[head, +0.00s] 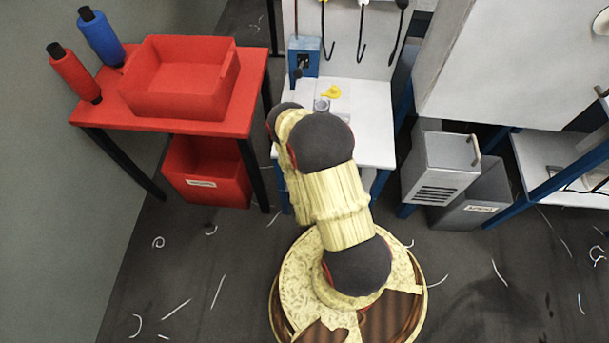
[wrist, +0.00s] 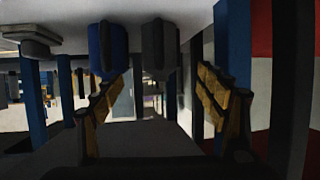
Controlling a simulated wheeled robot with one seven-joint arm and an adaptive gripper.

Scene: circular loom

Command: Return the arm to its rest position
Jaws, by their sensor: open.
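My arm (head: 337,205) rises from my round base and reaches up the picture to the front edge of a white workbench (head: 372,135) in the head view. Its far end bends down there, and my gripper is hidden behind the arm links. In the wrist view my gripper (wrist: 155,92) shows two yellow-padded fingers spread wide apart. Nothing is between them. Beyond them are blue posts, a blue block (wrist: 107,48) and a dark block (wrist: 159,48) under a pale surface.
A red table (head: 255,95) with a red bin (head: 182,78) and two spools stands left. A yellow piece (head: 331,91) and a small grey ring (head: 321,105) lie on the workbench. Grey bins (head: 440,165) stand right. Open floor with thread scraps surrounds my base.

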